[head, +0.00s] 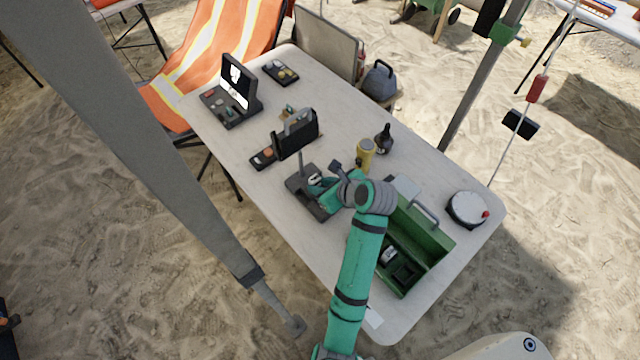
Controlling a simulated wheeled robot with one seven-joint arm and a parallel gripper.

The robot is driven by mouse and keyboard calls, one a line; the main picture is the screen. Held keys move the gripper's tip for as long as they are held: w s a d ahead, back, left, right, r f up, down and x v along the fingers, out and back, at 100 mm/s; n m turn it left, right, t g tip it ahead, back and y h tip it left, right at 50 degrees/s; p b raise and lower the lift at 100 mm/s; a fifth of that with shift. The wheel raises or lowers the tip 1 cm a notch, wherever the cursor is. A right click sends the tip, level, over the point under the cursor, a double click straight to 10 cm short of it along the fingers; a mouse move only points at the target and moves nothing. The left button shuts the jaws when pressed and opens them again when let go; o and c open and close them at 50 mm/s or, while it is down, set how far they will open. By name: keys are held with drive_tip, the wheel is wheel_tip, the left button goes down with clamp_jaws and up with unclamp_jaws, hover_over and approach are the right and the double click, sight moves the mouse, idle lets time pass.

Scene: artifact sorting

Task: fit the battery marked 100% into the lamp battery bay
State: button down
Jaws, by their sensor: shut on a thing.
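My teal arm reaches over the table from the front, and my gripper (320,187) is low over the dark base of the lamp. It is shut on a small dark-and-light thing that looks like a battery (315,181); its marking is too small to read. The lamp (298,138) has a dark panel head on a thin pole above the base (304,197). The battery bay is mostly hidden by the gripper, and I cannot tell whether the battery is inside it. Another battery-like block (389,255) with a light label lies in the green box (432,262).
A yellow cylinder (365,153) and a dark bottle (384,138) stand right of the lamp. A round white-topped device (467,208) sits at the right edge. A screen device (236,90) and a small tray (281,73) are at the far end. The left front table edge is clear.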

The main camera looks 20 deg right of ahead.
drive_tip(key=shift+w+f, duration=0.1)
drive_tip(key=shift+f, duration=0.35)
drive_tip(key=c, duration=1.4)
unclamp_jaws()
drive_tip(key=shift+a, duration=0.15)
drive_tip(key=shift+d+f, duration=0.1)
drive_tip(key=shift+d, duration=0.1)
drive_tip(key=shift+s, duration=0.2)
drive_tip(key=v, duration=1.1)
drive_tip(key=shift+w, duration=0.2)
drive_tip(key=shift+s+d, duration=0.1)
